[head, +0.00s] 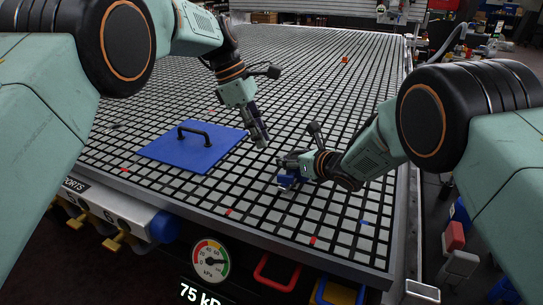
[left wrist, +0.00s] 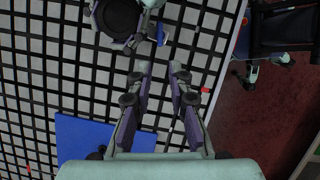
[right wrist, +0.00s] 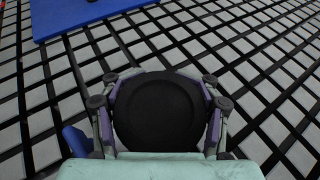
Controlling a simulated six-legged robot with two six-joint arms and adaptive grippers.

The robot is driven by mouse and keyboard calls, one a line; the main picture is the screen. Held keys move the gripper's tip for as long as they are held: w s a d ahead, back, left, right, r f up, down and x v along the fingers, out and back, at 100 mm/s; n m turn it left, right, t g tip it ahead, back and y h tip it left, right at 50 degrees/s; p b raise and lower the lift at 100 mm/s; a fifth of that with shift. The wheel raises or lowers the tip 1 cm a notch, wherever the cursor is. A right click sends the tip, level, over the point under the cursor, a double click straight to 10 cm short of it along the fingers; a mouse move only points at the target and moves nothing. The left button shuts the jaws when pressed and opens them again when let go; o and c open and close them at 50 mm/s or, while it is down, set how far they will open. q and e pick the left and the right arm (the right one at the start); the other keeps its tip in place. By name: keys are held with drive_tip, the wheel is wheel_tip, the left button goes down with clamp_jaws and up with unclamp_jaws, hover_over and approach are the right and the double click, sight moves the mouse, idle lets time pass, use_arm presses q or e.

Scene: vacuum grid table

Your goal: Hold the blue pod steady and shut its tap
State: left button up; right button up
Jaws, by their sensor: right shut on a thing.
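The blue pod (head: 287,181) is on the gridded table near its front edge, largely covered by my right gripper (head: 290,165). In the right wrist view a round black part (right wrist: 158,110) fills the space between the fingers of my right gripper (right wrist: 160,88), which is shut on the pod. A blue part (right wrist: 76,141) shows at lower left there. My left gripper (head: 264,143) is open and empty, above the table and to the left of the pod. In the left wrist view its fingers (left wrist: 161,72) are apart, and the pod (left wrist: 130,44) is beyond them. I cannot make out the tap.
A blue panel (head: 168,153) with a black handle (head: 195,133) lies flat on the table (head: 330,215) left of the pod. A pressure gauge (head: 210,262) is at the front edge, with a display reading 75. The table behind is mostly clear, with small red pieces.

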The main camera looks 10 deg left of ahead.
sight(285, 180)
use_arm(q)
drive_tip(key=x, duration=1)
drive_tip(key=shift+a+f, duration=0.1)
drive_tip(key=shift+f, duration=0.3)
drive_tip(key=shift+c, duration=0.2)
drive_tip(key=shift+s, duration=0.1)
clamp_jaws()
